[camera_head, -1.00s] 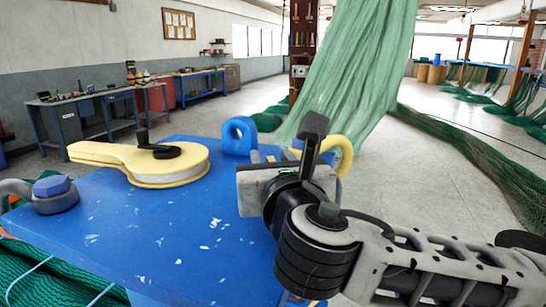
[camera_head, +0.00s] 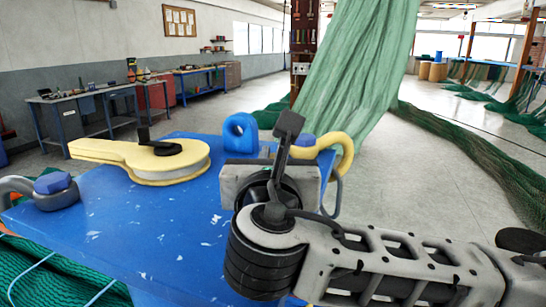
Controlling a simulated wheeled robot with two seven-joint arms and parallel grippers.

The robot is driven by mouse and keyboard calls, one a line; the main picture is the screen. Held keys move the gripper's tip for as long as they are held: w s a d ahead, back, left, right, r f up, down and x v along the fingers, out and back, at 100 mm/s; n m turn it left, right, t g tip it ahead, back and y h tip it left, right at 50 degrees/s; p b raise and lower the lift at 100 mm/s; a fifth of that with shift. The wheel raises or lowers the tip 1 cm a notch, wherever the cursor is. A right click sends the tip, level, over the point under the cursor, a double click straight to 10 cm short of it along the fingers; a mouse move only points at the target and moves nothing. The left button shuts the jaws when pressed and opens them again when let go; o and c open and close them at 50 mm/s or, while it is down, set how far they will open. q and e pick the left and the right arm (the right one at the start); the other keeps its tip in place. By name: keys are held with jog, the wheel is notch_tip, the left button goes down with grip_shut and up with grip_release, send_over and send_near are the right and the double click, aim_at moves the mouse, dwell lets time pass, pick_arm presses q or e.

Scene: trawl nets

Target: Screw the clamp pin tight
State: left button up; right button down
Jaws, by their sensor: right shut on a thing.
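My right gripper (camera_head: 282,158) comes in from the lower right and is over the right side of the blue table top. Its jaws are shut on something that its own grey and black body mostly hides. I take this to be the clamp pin, but I cannot see it clearly. A blue pin head (camera_head: 303,140) shows just behind the jaws, beside a yellow curved hook or shackle (camera_head: 343,147). A thin grey loop (camera_head: 338,196) shows to the right of the gripper. My left gripper is not in view.
The blue table (camera_head: 150,230) holds a yellow pulley block (camera_head: 100,151), a blue eye (camera_head: 240,134) and, at the left, a grey shackle with a blue pin head (camera_head: 53,184). A green net (camera_head: 350,80) hangs behind. The table's front left is clear.

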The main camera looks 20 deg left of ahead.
jog(key=m+h, duration=0.2)
jog(key=h, duration=0.1)
jog(key=m+h, duration=0.2)
jog(key=h, duration=0.2)
jog(key=shift+m, duration=0.4)
jog(key=shift+m+h, duration=0.3)
jog(key=shift+h, duration=0.4)
jog(key=c, duration=1.5)
grip_release()
